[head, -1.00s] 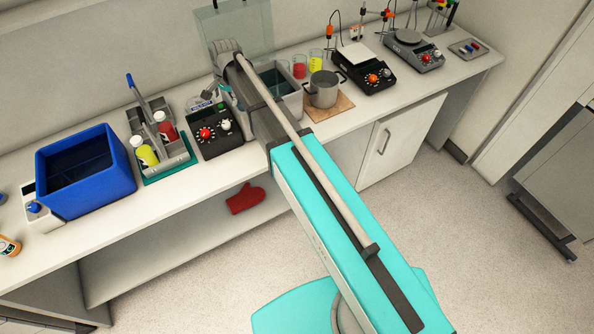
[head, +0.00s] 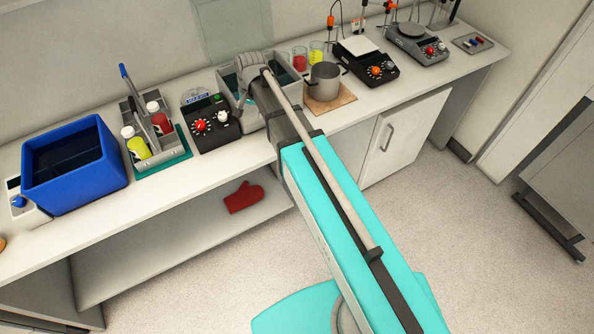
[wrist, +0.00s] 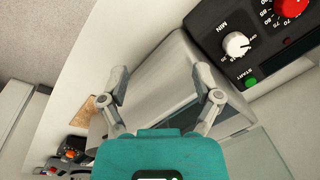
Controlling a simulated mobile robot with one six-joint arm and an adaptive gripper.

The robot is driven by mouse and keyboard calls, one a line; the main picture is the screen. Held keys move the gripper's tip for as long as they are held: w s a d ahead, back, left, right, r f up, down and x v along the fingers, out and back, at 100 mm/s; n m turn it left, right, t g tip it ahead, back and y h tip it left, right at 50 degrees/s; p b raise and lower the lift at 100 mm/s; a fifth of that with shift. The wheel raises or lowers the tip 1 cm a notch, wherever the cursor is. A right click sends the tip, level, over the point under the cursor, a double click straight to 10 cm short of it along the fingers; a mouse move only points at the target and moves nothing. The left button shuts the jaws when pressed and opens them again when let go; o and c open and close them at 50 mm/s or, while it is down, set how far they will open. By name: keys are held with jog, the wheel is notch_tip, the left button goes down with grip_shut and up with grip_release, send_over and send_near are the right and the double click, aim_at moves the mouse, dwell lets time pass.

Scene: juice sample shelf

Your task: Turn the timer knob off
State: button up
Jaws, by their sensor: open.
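The timer knob (wrist: 237,43) is the white knob marked "MIN" on a black control box (wrist: 262,78), beside a green START button (wrist: 252,82). In the head view the white knob (head: 222,116) sits right of a red knob (head: 200,125) on the box's front. The wrist view shows a dark pointer on the white knob; the number it points at is too small to tell. My gripper (wrist: 161,85) is open, with nothing between its fingers. It is apart from the knob, which lies up and right of the fingers in the wrist view.
A grey water bath (head: 232,88) stands right of the box, behind and below my gripper. A bottle rack (head: 178,148) and a blue bin (head: 75,180) stand to the left. A pot (head: 324,82) on a wooden board and hotplates (head: 368,65) stand to the right.

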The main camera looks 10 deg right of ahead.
jog(key=s+d+f+n+g+h+b, duration=0.1)
jog(key=s+d+f+n+b, duration=0.3)
jog(key=s+d+f+b, duration=0.7)
jog(key=s+f+b, duration=0.2)
jog(key=s+f, duration=0.1)
jog(key=shift+s+d+f+n, duration=0.15)
jog(key=shift+s+d+n, duration=0.15)
jog(key=shift+s, duration=0.05)
dwell(0.5)
jog(key=s+d, duration=0.1)
jog(key=s+n, duration=0.1)
jog(key=s, duration=0.1)
jog(key=shift+d, duration=0.35)
dwell(0.9)
